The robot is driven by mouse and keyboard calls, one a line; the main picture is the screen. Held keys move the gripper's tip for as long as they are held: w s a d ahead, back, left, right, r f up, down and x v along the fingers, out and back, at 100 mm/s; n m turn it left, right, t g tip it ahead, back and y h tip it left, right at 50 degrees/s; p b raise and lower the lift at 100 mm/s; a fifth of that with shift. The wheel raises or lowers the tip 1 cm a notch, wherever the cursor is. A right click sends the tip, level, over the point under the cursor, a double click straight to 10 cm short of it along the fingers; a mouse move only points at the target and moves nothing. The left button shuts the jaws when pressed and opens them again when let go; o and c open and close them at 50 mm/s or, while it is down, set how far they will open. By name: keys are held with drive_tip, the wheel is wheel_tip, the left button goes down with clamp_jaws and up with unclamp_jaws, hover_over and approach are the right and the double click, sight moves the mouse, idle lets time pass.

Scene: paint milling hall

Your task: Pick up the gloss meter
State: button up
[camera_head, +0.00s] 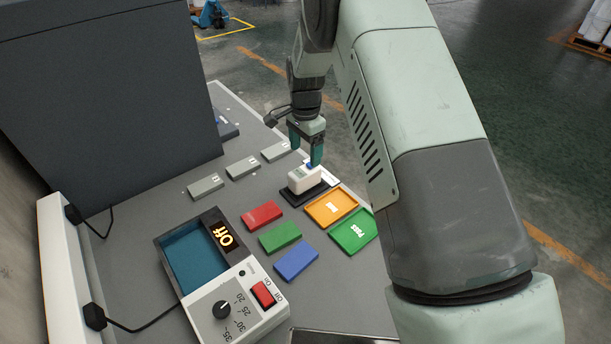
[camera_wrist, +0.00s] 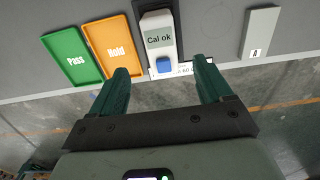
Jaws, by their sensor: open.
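The gloss meter (camera_head: 303,181) is a small white block with a blue button, sitting on a dark base (camera_head: 311,193) on the grey bench. In the wrist view the gloss meter (camera_wrist: 158,26) shows a display reading "Cal ok" and the blue button near its lower end. My gripper (camera_head: 305,152) is open and empty, pointing down just above and behind the meter in the head view. In the wrist view the fingers of my gripper (camera_wrist: 161,74) stand apart, with the meter lying ahead between their lines. No contact with the meter is visible.
An orange "Hold" tray (camera_head: 320,213) and a green "Pass" tray (camera_head: 345,245) lie beside the meter. Red (camera_head: 262,215), green (camera_head: 280,237) and blue (camera_head: 296,262) panels lie nearer. Several grey lettered plates (camera_head: 205,186) lie left. A heated bath unit (camera_head: 205,307) reads "Off". A dark cabinet (camera_head: 110,110) stands at left.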

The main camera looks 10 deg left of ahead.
sight(305, 170)
wheel_tip(305, 170, down, 11)
drive_tip(key=shift+a+r, duration=0.1)
drive_tip(key=shift+w, duration=0.1)
drive_tip(key=c, duration=1.4)
